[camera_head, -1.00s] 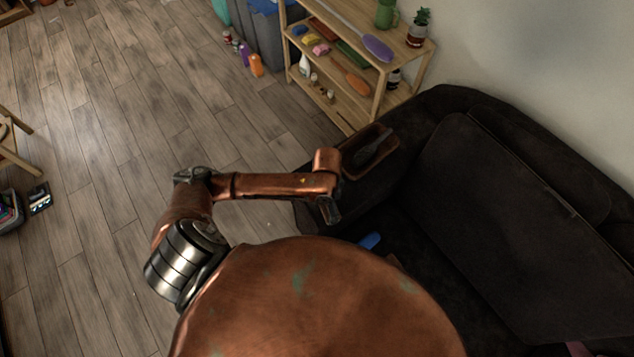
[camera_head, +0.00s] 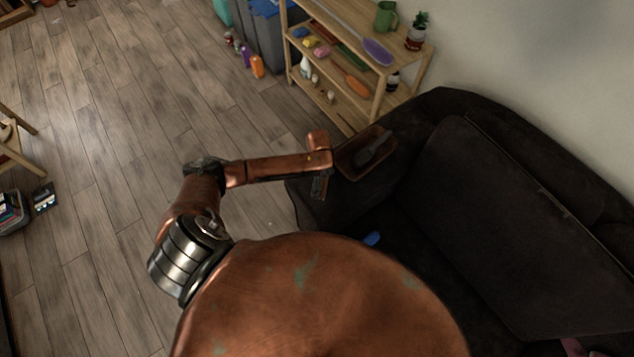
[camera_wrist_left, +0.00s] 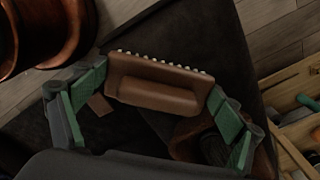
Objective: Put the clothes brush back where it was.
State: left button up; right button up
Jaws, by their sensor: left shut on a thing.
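The clothes brush (camera_wrist_left: 155,88) is brown with a row of pale bristle tufts along its upper edge in the left wrist view. My left gripper (camera_wrist_left: 155,105) is shut on it, with one green-padded finger at each end. The brush is held over the dark sofa arm, next to a brown tray (camera_wrist_left: 180,150), which is partly covered by the right finger. In the head view the tray (camera_head: 347,172) lies on the sofa arm with a dark long-handled thing (camera_head: 372,146) in it. My arm hides the brush there. My right gripper is not in view.
The dark sofa (camera_head: 500,220) fills the right side, with a small blue thing (camera_head: 371,239) on its seat. A wooden shelf unit (camera_head: 415,68) with several items stands behind the sofa arm. Wooden floor (camera_head: 110,150) is open to the left.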

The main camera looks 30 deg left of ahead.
pick_arm(q)
jog(key=w+a+f, duration=0.1)
jog(key=f, duration=0.1)
jog(key=shift+w+a+f, duration=0.35)
jog(key=shift+w+f, duration=0.05)
jog(key=shift+w+a+f+b, duration=0.1)
jog(key=shift+f+b, duration=0.25)
notch_tip(320, 180, down, 3)
jog(key=shift+r, duration=0.15)
jog(key=o, duration=1)
jog(key=shift+c, duration=0.2)
